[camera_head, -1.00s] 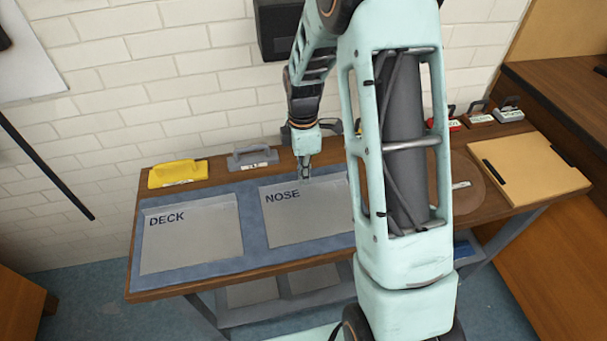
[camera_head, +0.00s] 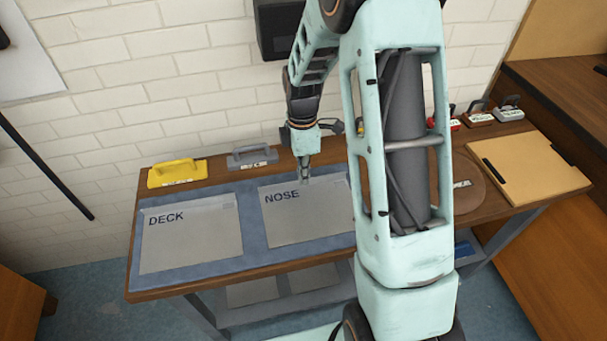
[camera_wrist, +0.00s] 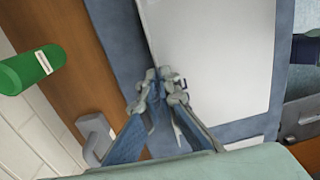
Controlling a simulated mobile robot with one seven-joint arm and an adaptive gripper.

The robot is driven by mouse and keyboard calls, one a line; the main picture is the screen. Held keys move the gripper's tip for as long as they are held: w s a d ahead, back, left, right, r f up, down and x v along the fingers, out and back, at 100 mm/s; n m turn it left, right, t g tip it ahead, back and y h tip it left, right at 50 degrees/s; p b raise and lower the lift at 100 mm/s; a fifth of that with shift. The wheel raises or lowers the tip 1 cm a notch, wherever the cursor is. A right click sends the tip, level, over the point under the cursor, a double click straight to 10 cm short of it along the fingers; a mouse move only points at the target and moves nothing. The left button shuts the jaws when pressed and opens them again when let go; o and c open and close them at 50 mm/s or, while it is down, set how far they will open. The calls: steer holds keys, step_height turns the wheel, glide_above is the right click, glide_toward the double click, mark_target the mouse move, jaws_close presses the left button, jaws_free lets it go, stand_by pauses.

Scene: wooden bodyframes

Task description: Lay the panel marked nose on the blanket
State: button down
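The panel marked NOSE (camera_head: 310,222) is a flat light-grey sheet. It lies flat over the right part of the blue blanket (camera_head: 252,226) on the workbench. In the wrist view the panel (camera_wrist: 215,50) fills the upper middle, with the blanket (camera_wrist: 118,35) along its left side. My gripper (camera_head: 305,177) points down at the panel's back edge. In the wrist view my gripper's fingertips (camera_wrist: 161,82) are close together, one on each side of that edge. I cannot tell whether they pinch the panel or stand slightly apart from it.
A panel marked DECK (camera_head: 190,238) lies on the blanket to the left. A yellow handled block (camera_head: 177,174) and a grey one (camera_head: 251,157) stand along the back. A tan board (camera_head: 525,168) lies at the right. My arm hides the bench's middle right.

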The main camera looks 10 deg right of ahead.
steer(key=c, duration=2.1)
jaws_free()
steer(key=shift+o, duration=0.7)
steer(key=o, duration=0.4)
steer(key=shift+o, duration=0.2)
steer(key=shift+r+p, duration=2.55)
steer(key=shift+r, duration=0.95)
